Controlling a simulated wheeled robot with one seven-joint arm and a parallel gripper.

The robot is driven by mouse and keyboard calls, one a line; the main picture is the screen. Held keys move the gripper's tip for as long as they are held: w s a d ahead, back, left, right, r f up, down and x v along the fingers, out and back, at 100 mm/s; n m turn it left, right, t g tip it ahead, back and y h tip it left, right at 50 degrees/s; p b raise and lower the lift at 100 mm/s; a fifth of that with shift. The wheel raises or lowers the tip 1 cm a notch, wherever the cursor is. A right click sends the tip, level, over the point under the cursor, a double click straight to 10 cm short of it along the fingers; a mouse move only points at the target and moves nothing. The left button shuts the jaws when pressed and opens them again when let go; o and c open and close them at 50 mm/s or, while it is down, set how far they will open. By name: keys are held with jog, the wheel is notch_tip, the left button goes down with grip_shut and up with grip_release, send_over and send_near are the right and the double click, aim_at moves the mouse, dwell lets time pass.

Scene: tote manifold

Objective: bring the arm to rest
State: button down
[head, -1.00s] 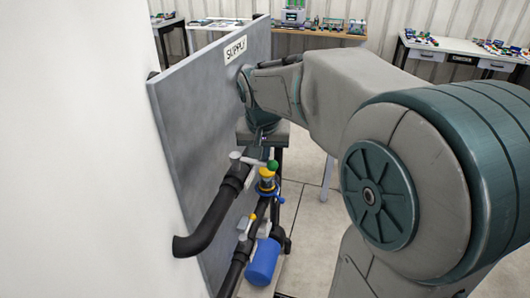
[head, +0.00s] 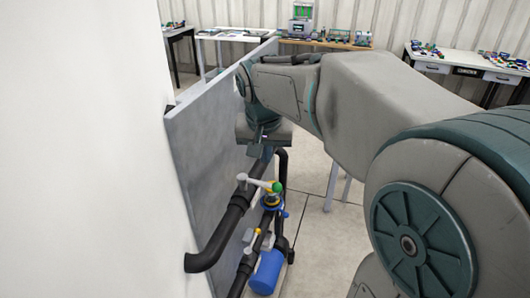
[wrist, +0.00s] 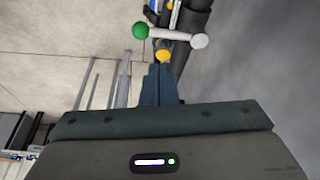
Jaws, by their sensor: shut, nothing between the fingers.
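My arm reaches in from the right in the head view, bent down at the wrist. My gripper (wrist: 160,85) is shut and empty, with its blue-grey fingers together in the wrist view. In the head view the hand hangs beside the grey panel, above the pipework, and its fingertips are hard to make out. A valve handle (wrist: 172,33) with a green ball at one end and a pale ball at the other shows beyond the fingertips. It also shows in the head view (head: 259,184), below the hand. I cannot tell the exact gap between fingers and handle.
Black pipes (head: 232,218) and a blue cylinder (head: 266,271) stand low along the grey panel (head: 205,150). A white wall (head: 80,150) fills the left. Work tables (head: 470,70) with small parts stand at the back. Open floor (head: 318,225) lies right of the pipes.

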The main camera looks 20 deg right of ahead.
jog(key=s+f+n, duration=0.2)
jog(key=s+f, duration=0.2)
jog(key=s, duration=0.4)
jog(key=s+f+n+y, duration=0.1)
jog(key=s+f, duration=0.3)
jog(key=s, duration=0.5)
jog(key=shift+n, duration=0.6)
jog(key=shift+s+d, duration=0.15)
